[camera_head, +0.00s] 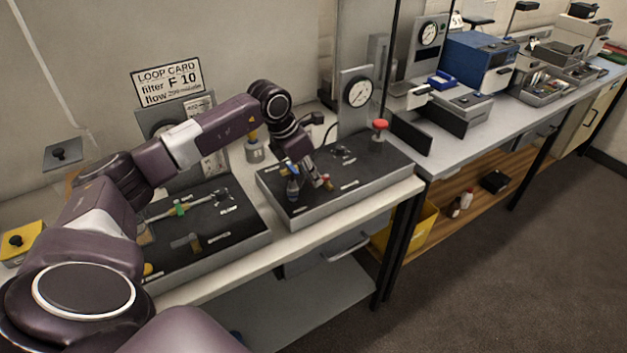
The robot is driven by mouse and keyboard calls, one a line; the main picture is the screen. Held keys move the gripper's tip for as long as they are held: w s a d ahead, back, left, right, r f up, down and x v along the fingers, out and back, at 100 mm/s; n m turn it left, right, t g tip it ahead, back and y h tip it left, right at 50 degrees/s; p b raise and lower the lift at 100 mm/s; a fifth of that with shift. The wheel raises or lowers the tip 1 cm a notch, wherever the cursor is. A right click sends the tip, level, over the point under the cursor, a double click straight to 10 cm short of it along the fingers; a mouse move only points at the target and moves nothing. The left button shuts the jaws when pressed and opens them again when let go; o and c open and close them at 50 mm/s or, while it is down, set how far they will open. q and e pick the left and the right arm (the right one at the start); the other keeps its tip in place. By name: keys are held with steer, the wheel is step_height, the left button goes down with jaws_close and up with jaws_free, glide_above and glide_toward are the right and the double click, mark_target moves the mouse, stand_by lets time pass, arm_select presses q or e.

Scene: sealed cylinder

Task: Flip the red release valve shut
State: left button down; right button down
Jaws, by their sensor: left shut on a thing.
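My left gripper (309,178) reaches down over the right black-topped panel (362,180). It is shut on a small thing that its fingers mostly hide. A small orange-red part (327,183) shows at its right fingertip, and a small blue part (292,189) shows at its left side. I cannot tell whether the orange-red part is the release valve or which part is held. A red round knob (380,124) on a short grey cylinder stands at the panel's back right, apart from the gripper. My right gripper is not in view.
A left black-topped panel (225,232) with small fittings lies beside it under my arm. A dial gauge (358,92) and a loop card sign (167,80) stand behind. A blue box (478,60) stands on the farther bench. A yellow bin (412,228) sits below.

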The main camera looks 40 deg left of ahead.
arm_select(q)
steer(key=c, duration=2)
jaws_free()
steer(key=v, duration=1.2)
steer(key=shift+w, duration=0.1)
